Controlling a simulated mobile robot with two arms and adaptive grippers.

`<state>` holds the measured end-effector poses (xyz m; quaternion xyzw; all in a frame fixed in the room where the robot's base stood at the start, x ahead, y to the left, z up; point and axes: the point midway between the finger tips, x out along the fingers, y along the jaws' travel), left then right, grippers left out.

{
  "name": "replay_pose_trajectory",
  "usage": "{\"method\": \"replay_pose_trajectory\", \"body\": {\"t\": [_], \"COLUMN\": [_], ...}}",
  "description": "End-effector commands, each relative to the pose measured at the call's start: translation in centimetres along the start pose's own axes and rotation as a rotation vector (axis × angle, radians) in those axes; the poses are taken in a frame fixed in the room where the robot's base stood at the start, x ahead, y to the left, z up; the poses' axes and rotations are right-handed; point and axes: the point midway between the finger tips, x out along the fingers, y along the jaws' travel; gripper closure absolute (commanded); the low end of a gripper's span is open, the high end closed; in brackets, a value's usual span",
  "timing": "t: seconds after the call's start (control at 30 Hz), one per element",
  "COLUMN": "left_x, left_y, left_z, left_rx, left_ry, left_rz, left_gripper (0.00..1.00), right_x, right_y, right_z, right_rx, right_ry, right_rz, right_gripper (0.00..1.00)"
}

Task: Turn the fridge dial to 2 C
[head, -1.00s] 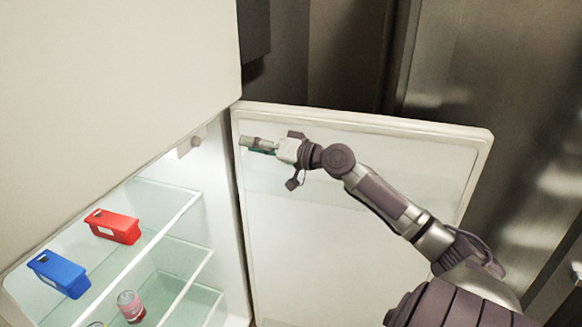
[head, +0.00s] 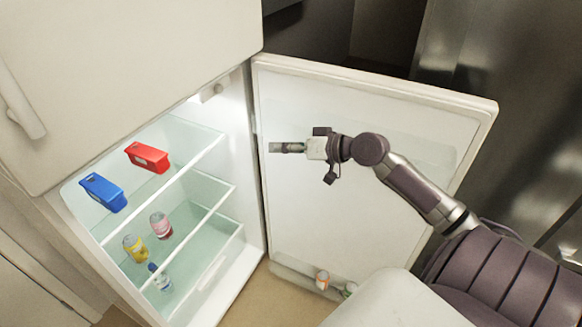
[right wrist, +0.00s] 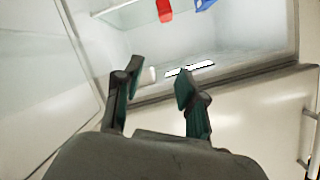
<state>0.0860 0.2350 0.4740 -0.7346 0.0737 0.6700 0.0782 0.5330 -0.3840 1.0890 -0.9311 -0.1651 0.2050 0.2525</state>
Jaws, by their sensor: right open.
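The fridge dial (head: 218,90) looks like a small pale knob under the top edge of the open fridge compartment in the head view. Its number marks are too small to read. My right gripper (head: 274,147) points left in front of the open door, to the right of the dial and lower in the picture, apart from it. In the right wrist view its two fingers (right wrist: 157,80) are spread with nothing between them. Beyond them are the fridge interior and a bright white strip (right wrist: 190,68); I cannot clearly make out the dial there. My left gripper is not in view.
The fridge door (head: 350,200) stands open on the right, behind my right arm. A red box (head: 147,157) and a blue box (head: 103,191) sit on the upper glass shelf. A pink jar (head: 161,225), a yellow can (head: 134,248) and a small bottle (head: 159,277) are lower down.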

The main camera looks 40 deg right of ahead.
Motion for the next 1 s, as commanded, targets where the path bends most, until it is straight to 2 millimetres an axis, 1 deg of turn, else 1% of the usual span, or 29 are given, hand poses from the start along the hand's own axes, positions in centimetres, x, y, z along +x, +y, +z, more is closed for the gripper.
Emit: {"method": "replay_pose_trajectory", "body": {"t": [0.03,0.1,0.2,0.33,0.5,1.0], "left_x": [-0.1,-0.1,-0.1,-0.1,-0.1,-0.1], "left_y": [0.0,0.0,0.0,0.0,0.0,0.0], "left_z": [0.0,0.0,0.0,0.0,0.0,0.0], "left_rx": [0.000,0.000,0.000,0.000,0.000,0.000], "left_ry": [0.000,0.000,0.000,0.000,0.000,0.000], "left_rz": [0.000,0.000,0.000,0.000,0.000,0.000], "left_gripper": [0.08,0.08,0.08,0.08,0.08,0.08], "right_x": [0.1,0.3,0.5,0.6,0.7,0.7], "right_y": [-0.2,-0.2,-0.4,-0.5,-0.5,-0.4], "right_z": [0.9,2.0,3.3,4.3,4.8,4.8], "right_rx": [-0.007,-0.017,-0.030,-0.041,-0.047,-0.046], "right_ry": [-0.017,-0.041,-0.067,-0.091,-0.100,-0.100], "right_rz": [0.002,0.008,0.013,0.019,0.022,0.023], "right_gripper": [0.60,0.60,0.60,0.60,0.60,0.60]}}
